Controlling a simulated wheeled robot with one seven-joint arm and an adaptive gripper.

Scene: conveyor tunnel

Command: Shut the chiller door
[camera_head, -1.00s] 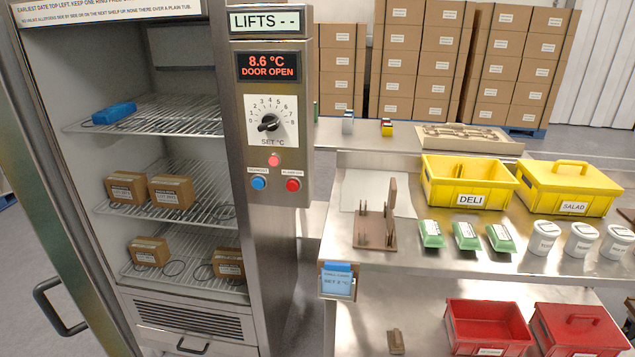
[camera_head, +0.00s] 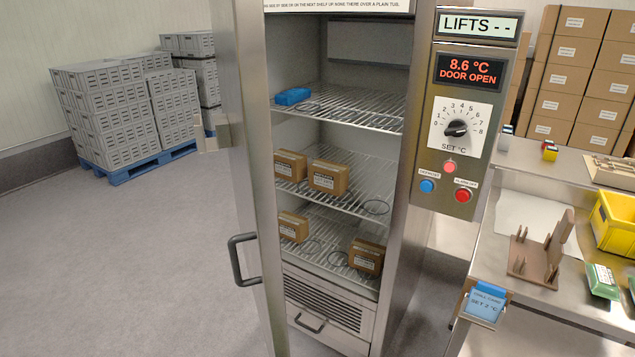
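The chiller (camera_head: 392,250) stands upright in the middle of the head view with its interior showing. Its door (camera_head: 257,180) is swung open on the left side, seen nearly edge-on, with a dark bar handle (camera_head: 237,262) at mid to lower height. The display (camera_head: 471,72) reads 8.6 °C and DOOR OPEN. Inside are several brown cartons (camera_head: 328,176) on the middle and lower wire shelves and a blue packet (camera_head: 293,96) on the upper shelf. My gripper is not in view.
Open grey floor (camera_head: 120,260) lies left of the door. Grey crates (camera_head: 125,105) are stacked on a blue pallet (camera_head: 140,165) behind it. A steel bench (camera_head: 560,300) with a brown stand (camera_head: 540,255) and a yellow tub (camera_head: 615,222) stands close on the right.

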